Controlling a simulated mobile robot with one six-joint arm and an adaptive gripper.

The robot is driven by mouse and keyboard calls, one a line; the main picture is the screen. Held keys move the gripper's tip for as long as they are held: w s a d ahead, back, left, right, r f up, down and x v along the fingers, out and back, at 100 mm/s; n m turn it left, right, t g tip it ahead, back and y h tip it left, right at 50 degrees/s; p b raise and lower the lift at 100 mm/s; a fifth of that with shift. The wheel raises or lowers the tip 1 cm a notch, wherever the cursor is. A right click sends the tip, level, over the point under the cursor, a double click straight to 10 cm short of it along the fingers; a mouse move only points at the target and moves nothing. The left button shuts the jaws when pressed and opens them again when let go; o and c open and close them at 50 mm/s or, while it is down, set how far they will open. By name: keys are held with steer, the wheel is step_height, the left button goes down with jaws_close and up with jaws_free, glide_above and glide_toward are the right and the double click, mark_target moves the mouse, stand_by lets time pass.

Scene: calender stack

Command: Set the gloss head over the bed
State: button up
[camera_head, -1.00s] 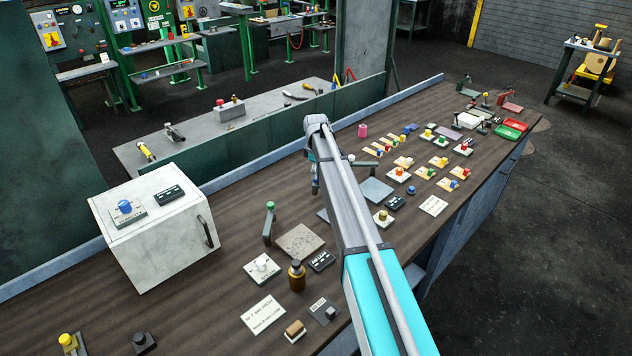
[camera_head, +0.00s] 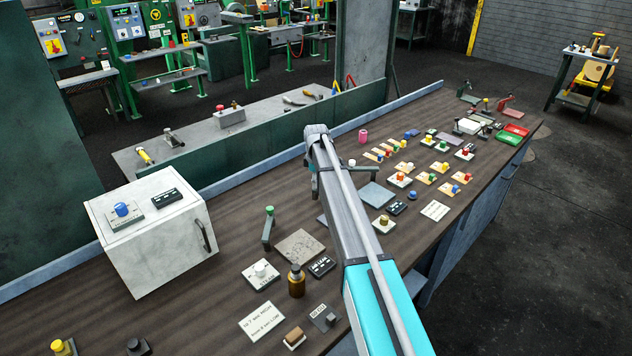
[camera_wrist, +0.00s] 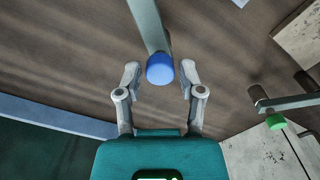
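My gripper (camera_wrist: 160,73) is open in the wrist view, pointing down at the bench. A blue knob (camera_wrist: 160,69) on the end of a grey lever arm (camera_wrist: 146,22) sits between its fingertips, with a small gap visible on each side. A second lever with a green knob (camera_wrist: 276,121) is at the right; it also shows in the head view (camera_head: 269,212). A grey marked plate (camera_head: 299,246) lies beside that lever, and a plain blue-grey plate (camera_head: 376,194) lies right of my arm. I cannot tell which part is the gloss head or the bed. My arm hides much of the gripper in the head view.
A white box (camera_head: 150,240) with a blue knob on top stands at the left. A brown bottle (camera_head: 296,281), label cards and small knobbed blocks lie in front. Several coloured knob blocks (camera_head: 440,168) crowd the bench farther right. A raised edge runs along the back.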

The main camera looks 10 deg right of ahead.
jaws_close()
